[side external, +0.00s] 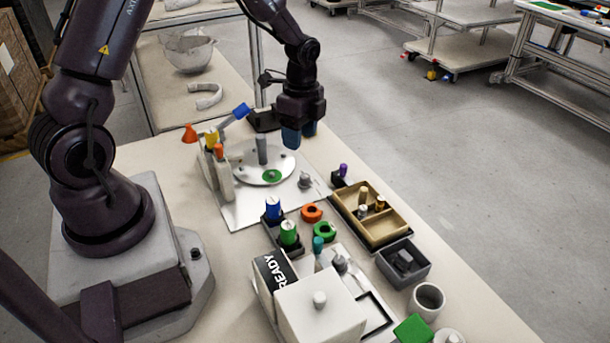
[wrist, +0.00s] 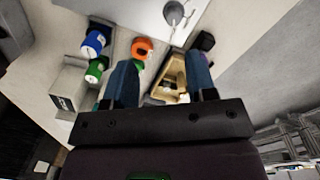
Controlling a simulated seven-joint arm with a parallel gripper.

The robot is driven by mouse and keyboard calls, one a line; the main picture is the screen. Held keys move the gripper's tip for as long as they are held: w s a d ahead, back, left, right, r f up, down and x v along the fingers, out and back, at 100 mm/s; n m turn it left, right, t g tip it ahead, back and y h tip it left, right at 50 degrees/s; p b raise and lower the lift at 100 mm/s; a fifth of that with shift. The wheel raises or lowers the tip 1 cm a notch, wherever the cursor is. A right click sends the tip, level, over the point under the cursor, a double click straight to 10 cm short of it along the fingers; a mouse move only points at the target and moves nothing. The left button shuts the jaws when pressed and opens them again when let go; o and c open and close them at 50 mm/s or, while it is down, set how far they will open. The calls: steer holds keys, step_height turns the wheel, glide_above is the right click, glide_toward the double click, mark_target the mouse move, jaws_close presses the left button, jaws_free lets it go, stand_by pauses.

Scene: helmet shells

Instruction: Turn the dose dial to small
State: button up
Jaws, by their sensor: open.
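A small grey knob (side external: 305,180) sits at the right edge of a white base plate (side external: 240,213), beside a round white disc (side external: 247,176). It may be the dose dial; I cannot read any marks on it. A grey round piece (wrist: 174,13) at the top of the wrist view may be the same knob. My gripper (side external: 300,137) hangs above and behind the disc, apart from the knob. Its two blue fingers are spread and empty. In the wrist view the open fingers (wrist: 161,62) have nothing between them up close.
The disc bears a grey post (side external: 262,150) and a green spot (side external: 272,176). Bottles with coloured caps stand left of it. Blue (side external: 273,209) and green (side external: 289,234) capped bottles, orange and green rings, a tan tray (side external: 381,237) and a white box (side external: 320,318) stand nearer the camera.

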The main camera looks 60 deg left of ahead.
mark_target(305, 176)
steer(key=f+m, duration=0.1)
steer(key=f, duration=0.3)
steer(key=w+f+m, duration=0.1)
steer(key=f, duration=0.3)
steer(key=f+m, duration=0.1)
steer(key=f, duration=0.3)
steer(key=shift+w+a+f+t, duration=0.15)
steer(key=shift+w+f+t, duration=0.05)
steer(key=shift+t, duration=0.1)
steer(key=c, duration=0.9)
